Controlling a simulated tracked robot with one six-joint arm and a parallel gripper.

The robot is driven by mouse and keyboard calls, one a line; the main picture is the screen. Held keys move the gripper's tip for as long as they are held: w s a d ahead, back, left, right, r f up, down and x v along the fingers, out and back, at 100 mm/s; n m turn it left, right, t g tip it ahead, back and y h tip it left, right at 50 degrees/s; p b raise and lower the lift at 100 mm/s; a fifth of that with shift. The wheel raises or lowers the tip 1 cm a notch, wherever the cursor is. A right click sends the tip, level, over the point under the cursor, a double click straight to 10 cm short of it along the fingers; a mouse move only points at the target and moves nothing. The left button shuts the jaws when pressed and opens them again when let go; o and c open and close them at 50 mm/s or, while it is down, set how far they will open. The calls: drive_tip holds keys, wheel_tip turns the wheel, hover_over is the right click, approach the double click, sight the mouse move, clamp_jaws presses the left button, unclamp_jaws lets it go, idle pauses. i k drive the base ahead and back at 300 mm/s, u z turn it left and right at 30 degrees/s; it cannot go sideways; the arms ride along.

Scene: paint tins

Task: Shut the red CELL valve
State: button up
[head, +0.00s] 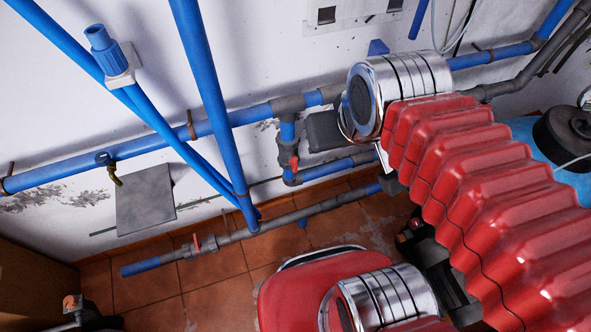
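Two red valve handles show in the head view, and I can read no CELL label on either. One red handle (294,164) is on the short vertical blue pipe that drops from the wall pipe, left of my arm. The other red handle (197,243) is on the low grey pipe near the floor at the left, by that pipe's blue end. My red ribbed arm with chrome joints fills the right side, apart from both handles in the picture. I cannot make out my gripper's fingertips; my arm may hide them.
Blue pipes (65,170) run along the white wall, and two more slant down in front of it. A blue drum (566,172) stands at the right. Some tiled floor (214,300) is bare.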

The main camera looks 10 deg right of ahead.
sight(294, 161)
drive_tip(key=u, duration=0.55)
drive_tip(key=k, duration=1.3)
drive_tip(key=u, duration=0.8)
drive_tip(key=i, duration=1.3)
drive_tip(key=z, duration=0.6)
